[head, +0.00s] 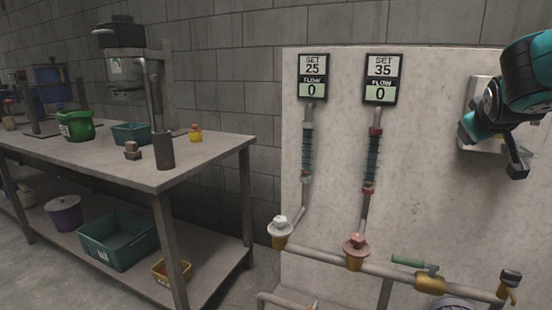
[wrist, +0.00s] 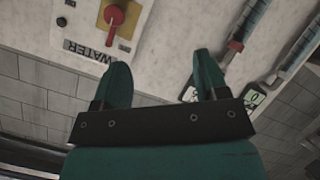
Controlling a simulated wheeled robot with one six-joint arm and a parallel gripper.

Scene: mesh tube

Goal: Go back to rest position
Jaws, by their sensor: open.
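My gripper (head: 517,165) is at the right edge of the head view, in front of a grey box on the pale panel (head: 420,200). In the wrist view my gripper (wrist: 160,85) shows two green fingers spread apart with nothing between them. Beyond the left finger is a red switch (wrist: 114,17) on a yellow plate, with a label reading WATER (wrist: 88,50). In the head view my arm hides most of that box.
Two flow gauges (head: 312,78) (head: 381,79) read SET 25 and SET 35, both FLOW 0. Below are a white knob (head: 280,226), a red knob (head: 356,246), a green-handled valve (head: 415,263) and pipes. A workbench (head: 215,150) with bins and tools stands left.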

